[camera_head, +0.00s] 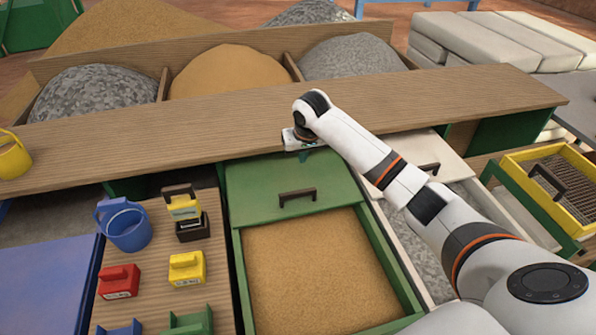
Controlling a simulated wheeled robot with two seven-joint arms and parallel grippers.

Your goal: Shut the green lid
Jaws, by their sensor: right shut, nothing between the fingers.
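The green lid (262,187) with a dark handle (297,198) lies flat over the back part of a green bin (240,279). The front part of the bin is uncovered and shows tan sand (315,275). My right gripper (304,152) is shut and empty. In the picture it is at the lid's back edge, beside the wooden counter's front edge and behind the handle. Whether it touches the lid I cannot tell. My left gripper is not in view.
The long wooden counter (150,130) runs behind the bin. A blue bucket (126,228), a red weight (118,281) and yellow weights (187,268) stand on the board at left. A grey gravel bin with a pale lid (428,152) is at right, partly behind my right arm.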

